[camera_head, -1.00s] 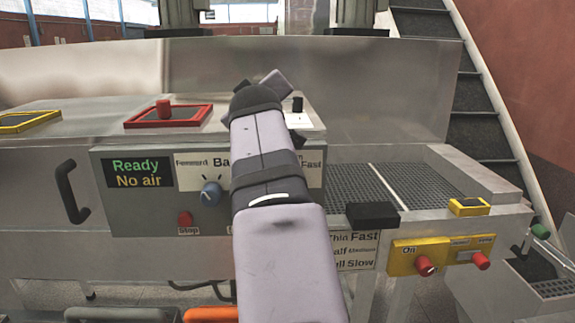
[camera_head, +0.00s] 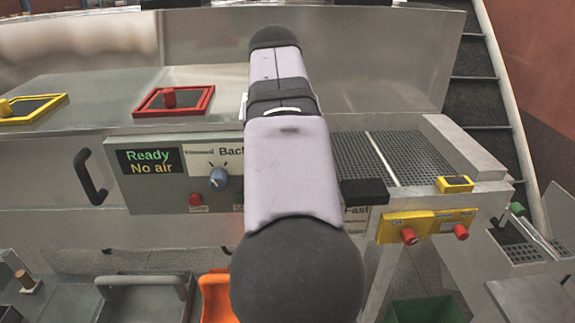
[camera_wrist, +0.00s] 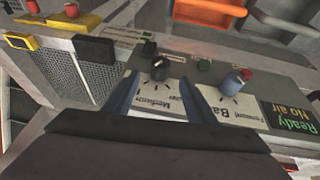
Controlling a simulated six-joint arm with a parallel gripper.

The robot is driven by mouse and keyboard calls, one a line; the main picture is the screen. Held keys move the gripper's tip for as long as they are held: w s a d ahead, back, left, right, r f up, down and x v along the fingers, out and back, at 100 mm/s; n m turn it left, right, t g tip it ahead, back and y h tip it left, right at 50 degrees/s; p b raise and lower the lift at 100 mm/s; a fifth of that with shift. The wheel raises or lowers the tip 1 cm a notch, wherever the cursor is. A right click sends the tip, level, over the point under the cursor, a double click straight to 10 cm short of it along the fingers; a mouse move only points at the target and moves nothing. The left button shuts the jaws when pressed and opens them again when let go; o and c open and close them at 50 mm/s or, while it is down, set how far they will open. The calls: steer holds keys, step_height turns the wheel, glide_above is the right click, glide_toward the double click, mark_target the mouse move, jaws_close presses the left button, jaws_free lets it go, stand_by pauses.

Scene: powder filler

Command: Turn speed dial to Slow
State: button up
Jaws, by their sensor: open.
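In the head view my arm hides the gripper and the speed dial.
A blue-grey Forward/Back dial (camera_head: 218,180) is beside the speed dial, near a red button (camera_head: 195,199). The display (camera_head: 150,161) reads "Ready, No air". A yellow switch box (camera_head: 427,227) and black block (camera_head: 364,193) are to the right.

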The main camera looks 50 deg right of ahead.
steer(key=shift+p+x, duration=0.65)
steer(key=shift+x, duration=3.05)
steer(key=shift+c, duration=0.2)
steer(key=c, duration=1)
